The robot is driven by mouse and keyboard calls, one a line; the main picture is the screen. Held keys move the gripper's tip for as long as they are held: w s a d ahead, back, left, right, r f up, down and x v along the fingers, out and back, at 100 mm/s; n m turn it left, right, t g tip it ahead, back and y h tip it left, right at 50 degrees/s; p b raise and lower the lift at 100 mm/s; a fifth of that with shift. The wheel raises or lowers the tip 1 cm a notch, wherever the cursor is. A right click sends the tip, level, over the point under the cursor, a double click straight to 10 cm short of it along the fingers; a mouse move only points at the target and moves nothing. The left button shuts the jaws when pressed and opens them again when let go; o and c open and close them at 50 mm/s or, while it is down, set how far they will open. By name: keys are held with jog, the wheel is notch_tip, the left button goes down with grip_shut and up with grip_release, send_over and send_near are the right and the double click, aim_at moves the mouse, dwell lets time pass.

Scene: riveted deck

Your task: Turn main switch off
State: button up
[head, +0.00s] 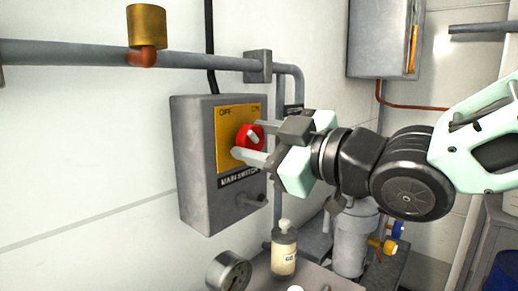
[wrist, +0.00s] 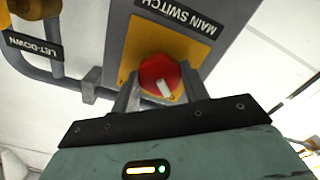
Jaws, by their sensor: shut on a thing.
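The main switch is a grey wall box (head: 193,165) with a yellow plate (head: 224,125) marked OFF at upper left and ON at upper right. A label below reads MAIN SWITCH. Its round red knob (head: 243,140) carries a white pointer mark, tilted toward the upper left in the head view. My gripper (head: 248,142) is at the plate with its fingers on either side of the knob, shut on it. In the wrist view the red knob (wrist: 158,73) sits between the fingertips, its white mark showing. The fingers hide part of the plate.
A grey pipe (head: 190,59) with a brass fitting (head: 147,25) runs above the box. Below stand a small labelled bottle (head: 284,250) and a pressure gauge (head: 229,271). A grey cabinet (head: 378,40) hangs at upper right. The wall left of the box is clear.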

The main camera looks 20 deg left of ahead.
dwell(0.3)
jog(key=o, duration=1)
jog(key=v, duration=1.7)
jog(key=shift+s+d, duration=0.15)
jog(key=shift+d, duration=0.1)
jog(key=shift+f, duration=0.1)
